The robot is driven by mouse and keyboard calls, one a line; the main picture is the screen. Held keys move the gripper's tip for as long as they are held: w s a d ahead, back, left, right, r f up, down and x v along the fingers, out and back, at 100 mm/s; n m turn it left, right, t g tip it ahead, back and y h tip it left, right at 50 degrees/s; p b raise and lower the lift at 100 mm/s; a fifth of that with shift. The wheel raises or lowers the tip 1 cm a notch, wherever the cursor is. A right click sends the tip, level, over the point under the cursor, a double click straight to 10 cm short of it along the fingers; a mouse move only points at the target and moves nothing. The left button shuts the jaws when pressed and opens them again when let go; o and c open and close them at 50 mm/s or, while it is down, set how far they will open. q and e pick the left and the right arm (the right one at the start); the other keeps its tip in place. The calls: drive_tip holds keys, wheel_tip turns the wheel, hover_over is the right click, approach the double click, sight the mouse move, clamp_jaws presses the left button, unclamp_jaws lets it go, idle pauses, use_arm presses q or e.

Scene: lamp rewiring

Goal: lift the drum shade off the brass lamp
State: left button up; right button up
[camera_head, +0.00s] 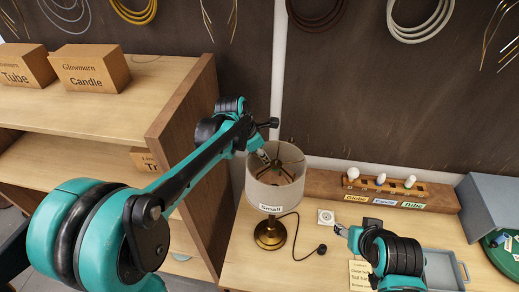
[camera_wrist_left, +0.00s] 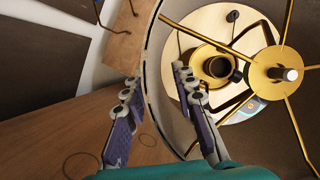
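The brass lamp (camera_head: 270,235) stands on the table with its drum shade (camera_head: 268,194) on top; the shade is pale, with a label reading "Small". My left gripper (camera_head: 264,156) is at the shade's far-left upper rim. In the left wrist view the open fingers (camera_wrist_left: 156,84) straddle the wall of the shade (camera_wrist_left: 152,62), one outside and one inside, with a gap visible. The brass spider arms and hub (camera_wrist_left: 275,62) show inside the shade. My right gripper (camera_head: 342,231) is low over the table, right of the lamp; its finger opening is too small to tell.
A wooden bulb rack (camera_head: 330,187) with several bulbs stands behind, right of the lamp. A wall plate (camera_head: 326,217), a black cord, a note card (camera_head: 360,272) and a grey tray (camera_head: 440,268) lie on the table. A shelf (camera_head: 190,118) with boxes is close on the left.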

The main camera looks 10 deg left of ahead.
use_arm(q)
drive_tip(key=shift+w+f, duration=0.1)
drive_tip(key=shift+f, duration=0.1)
clamp_jaws()
drive_tip(key=shift+r, duration=0.1)
wheel_tip(320, 180, up, 15)
drive_tip(key=p, duration=1)
drive_tip(key=shift+r, duration=0.15)
idle(0.3)
